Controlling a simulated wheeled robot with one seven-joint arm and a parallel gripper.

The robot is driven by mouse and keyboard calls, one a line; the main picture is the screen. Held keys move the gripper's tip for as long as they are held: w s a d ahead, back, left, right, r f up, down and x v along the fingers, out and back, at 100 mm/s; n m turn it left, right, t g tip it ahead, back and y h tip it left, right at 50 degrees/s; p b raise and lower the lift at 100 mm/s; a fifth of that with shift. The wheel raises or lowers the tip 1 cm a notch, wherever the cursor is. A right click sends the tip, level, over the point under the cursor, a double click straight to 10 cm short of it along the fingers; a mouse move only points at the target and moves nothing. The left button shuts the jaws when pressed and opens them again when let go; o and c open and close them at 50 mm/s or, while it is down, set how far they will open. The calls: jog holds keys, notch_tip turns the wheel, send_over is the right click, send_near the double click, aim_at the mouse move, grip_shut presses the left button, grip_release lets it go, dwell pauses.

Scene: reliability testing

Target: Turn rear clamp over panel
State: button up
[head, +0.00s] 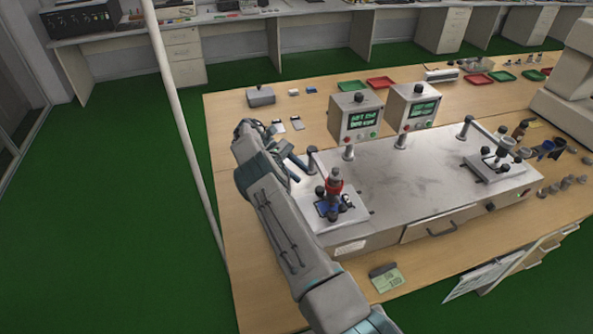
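At the left end of a metal test bench (390,185) stands a small fixture with a pale base plate (352,214). A small blue panel (325,209) lies on it, partly covered by a red and grey upright part (334,187). Dark clamp knobs show around the panel. They are too small to tell which is the rear clamp or how each is turned. My arm comes up from the bottom and bends at the left. My gripper (291,168) is dark, just left of and behind the fixture, apart from the panel. Its finger opening is unclear.
A post with an arm (313,165) rises beside the fixture, close to my gripper. Two display boxes (357,117) (415,107) stand behind. A second fixture (497,164) is at the right. A grey box (261,96) and small items lie at the back left. The bench middle is clear.

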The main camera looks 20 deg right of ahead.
jog(key=b, duration=0.1)
jog(key=a+t+h+b, duration=0.1)
jog(key=b, duration=0.1)
jog(key=shift+w+r+n, duration=0.1)
jog(key=shift+r+n, duration=0.1)
jog(key=shift+n, duration=0.2)
jog(key=s+a+r+n+t+h+b, duration=0.1)
jog(key=a+n+t+h+b, duration=0.15)
jog(key=b, duration=0.35)
jog(key=n+t+h+b, duration=0.2)
jog(key=n+t+b, duration=0.4)
send_near(318, 188)
jog(key=shift+g, duration=0.25)
jog(key=x, duration=0.9)
jog(key=shift+d+f+p, duration=0.1)
jog(key=shift+d+p, duration=0.1)
jog(key=shift+p, duration=0.15)
jog(key=shift+w, duration=0.1)
jog(key=c, duration=0.7)
